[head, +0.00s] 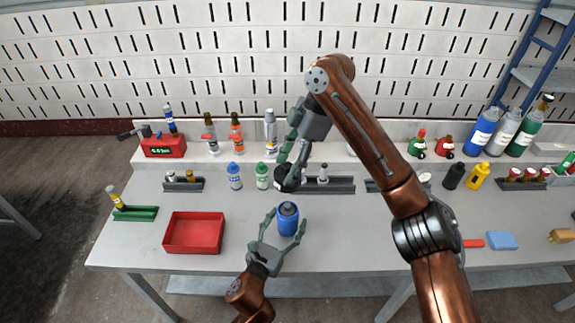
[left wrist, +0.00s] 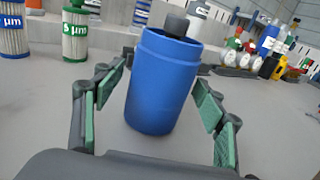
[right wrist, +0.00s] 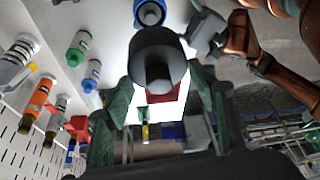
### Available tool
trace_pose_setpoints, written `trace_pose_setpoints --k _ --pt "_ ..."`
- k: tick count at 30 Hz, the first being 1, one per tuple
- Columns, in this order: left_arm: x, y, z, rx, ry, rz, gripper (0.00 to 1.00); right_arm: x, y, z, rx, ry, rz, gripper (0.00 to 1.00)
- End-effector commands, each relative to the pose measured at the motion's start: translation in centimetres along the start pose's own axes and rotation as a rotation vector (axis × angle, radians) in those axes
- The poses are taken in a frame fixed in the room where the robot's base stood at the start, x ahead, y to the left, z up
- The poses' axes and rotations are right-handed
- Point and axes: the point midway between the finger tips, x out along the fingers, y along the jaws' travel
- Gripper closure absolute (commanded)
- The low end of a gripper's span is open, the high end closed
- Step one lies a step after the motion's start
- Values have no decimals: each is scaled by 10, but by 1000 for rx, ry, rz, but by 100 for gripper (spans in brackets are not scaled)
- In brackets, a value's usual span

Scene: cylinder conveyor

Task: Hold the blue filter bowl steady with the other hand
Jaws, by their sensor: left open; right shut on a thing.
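The blue filter bowl (head: 288,222) stands upright on the table in the head view, with a dark grey cylindrical piece showing at its top. In the left wrist view the bowl (left wrist: 162,85) stands between the fingers. My left gripper (head: 283,232) is open around the bowl, with a gap on each side. My right gripper (head: 292,172) is shut on a black cap-like part (head: 285,178), held above and behind the bowl. In the right wrist view this dark round part (right wrist: 158,60) sits between the fingers, and the bowl (right wrist: 149,12) shows beyond it.
A red tray (head: 193,250) lies left of the bowl. Blue-capped (head: 235,176) and green-capped (head: 262,176) filter cartridges stand behind it. A grey rack (head: 335,186) is at the back. A blue block (head: 502,240) lies at the right. The table beside the red tray is clear.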

Motion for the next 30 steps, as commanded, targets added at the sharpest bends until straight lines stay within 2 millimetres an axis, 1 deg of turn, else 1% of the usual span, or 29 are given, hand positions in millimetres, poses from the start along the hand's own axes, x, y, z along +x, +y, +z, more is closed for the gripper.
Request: trace_pose_setpoints --k 2,5,8,15,18,21,25,30 --pt "-3 0 0 1 0 0 35 0 0 0 0 0 0 92" --pt "-14 1 -1 3 1 1 35 0 0 0 0 0 0 92" --pt "-32 1 -2 2 3 1 35 0 0 0 0 0 0 92" --pt "-83 1 -2 2 3 0 35 0 0 0 0 0 0 92" --pt "-99 1 -2 0 3 1 35 0 0 0 0 0 0 92" --pt "-111 1 -1 1 2 1 35 0 0 0 0 0 0 92" --pt "-118 1 1 0 0 1 35 -2 0 -1 0 0 1 92" --pt "-121 0 15 4 -9 0 35 -10 -1 -5 -1 0 2 92"
